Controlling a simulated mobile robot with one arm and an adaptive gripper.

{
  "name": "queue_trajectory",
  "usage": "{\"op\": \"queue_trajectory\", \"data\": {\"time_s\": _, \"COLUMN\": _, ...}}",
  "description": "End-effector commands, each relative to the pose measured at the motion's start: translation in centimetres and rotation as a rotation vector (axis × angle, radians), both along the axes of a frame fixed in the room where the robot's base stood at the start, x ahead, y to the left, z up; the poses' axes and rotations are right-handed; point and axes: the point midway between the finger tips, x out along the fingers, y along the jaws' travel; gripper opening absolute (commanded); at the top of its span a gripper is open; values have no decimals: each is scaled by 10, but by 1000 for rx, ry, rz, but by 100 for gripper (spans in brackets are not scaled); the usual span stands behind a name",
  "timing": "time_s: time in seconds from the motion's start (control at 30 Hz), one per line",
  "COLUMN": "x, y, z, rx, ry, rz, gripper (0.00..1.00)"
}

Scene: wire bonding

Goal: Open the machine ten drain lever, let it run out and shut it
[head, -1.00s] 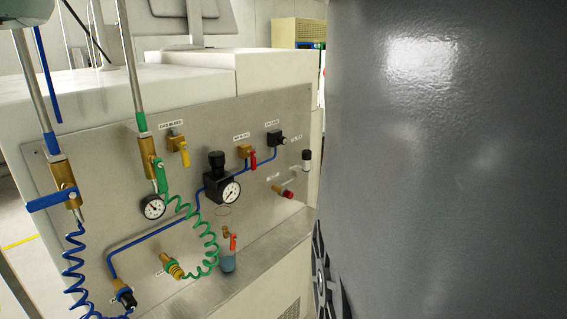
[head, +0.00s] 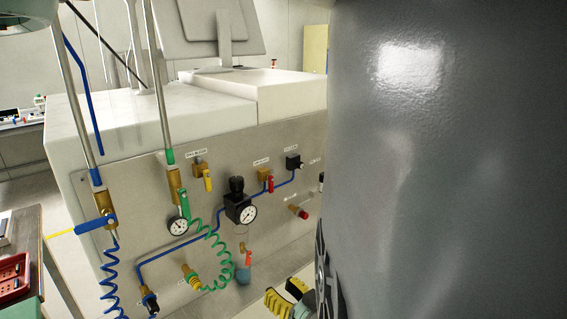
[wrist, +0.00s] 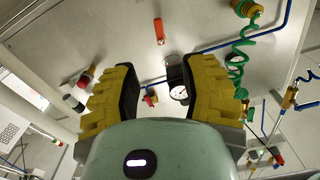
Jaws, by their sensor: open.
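A small red lever (head: 248,258) sits below the black regulator (head: 238,207) on the steel panel (head: 130,245), just above a cup of blue liquid (head: 243,275). A red lever (wrist: 159,31) also shows upright near the top of the wrist view, which looks upside down; it appears to be the same one. My gripper (head: 284,300) is at the bottom of the head view, right of and below the lever. In the wrist view my gripper (wrist: 163,75) has its yellow fingers spread, empty and apart from the lever. The panel labels are too small to read.
A green coiled hose (head: 215,262) hangs left of the lever. A yellow lever (head: 208,180), another red lever (head: 270,184) and a red knob (head: 298,211) are on the panel. A blue lever (head: 95,223) is at left. A table with a red tray (head: 12,280) stands far left.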

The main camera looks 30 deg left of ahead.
Motion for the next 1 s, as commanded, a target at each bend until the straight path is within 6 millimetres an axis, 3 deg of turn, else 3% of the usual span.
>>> {"op": "queue_trajectory", "data": {"time_s": 0.4, "x": 35, "y": 80, "z": -3, "rx": 2, "ry": -4, "rz": -1, "gripper": 44}}
{"op": "queue_trajectory", "data": {"time_s": 0.6, "x": 44, "y": 106, "z": 0, "rx": 2, "ry": -3, "rz": 0, "gripper": 44}}
{"op": "queue_trajectory", "data": {"time_s": 1.0, "x": 53, "y": 126, "z": 0, "rx": -1, "ry": 0, "rz": -1, "gripper": 44}}
